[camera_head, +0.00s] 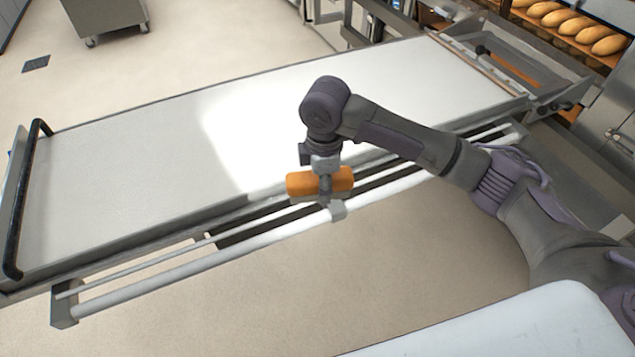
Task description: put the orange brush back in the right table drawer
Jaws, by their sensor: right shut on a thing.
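The orange brush (301,183) shows as a short orange block in the middle of the view. My right gripper (325,187) points down and is shut on it, with orange showing on both sides of the fingers. The brush appears over the near edge of the long white-topped table, above the rails along its side; its exact height is hard to tell. I cannot make out the right table drawer for certain. My left gripper is not in view.
The long white table (130,170) has a bare top and a black handle bar (28,195) at its left end. A metal tray-like part (520,65) is at its far right end. Bread loaves (580,28) lie on shelves at the upper right. Floor in front is clear.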

